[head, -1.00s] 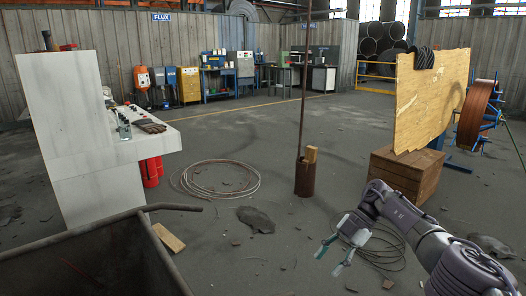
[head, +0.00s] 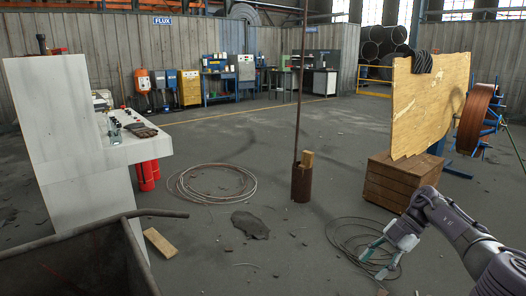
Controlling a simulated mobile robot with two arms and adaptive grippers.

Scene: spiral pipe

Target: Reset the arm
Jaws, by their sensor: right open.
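My right arm comes in from the lower right. Its gripper (head: 374,263) is open and empty, with the fingertips pointing down and left. In the picture it lies over a dark coil of wire on the floor; I cannot tell its height above the floor. My left gripper does not show.
A wooden crate (head: 391,183) with a plywood board (head: 425,105) above it stands near my right arm. A rusty post base (head: 302,184) stands mid-floor. A wire coil (head: 212,184) lies on the floor. A metal bin (head: 95,262) and white console (head: 66,130) are left.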

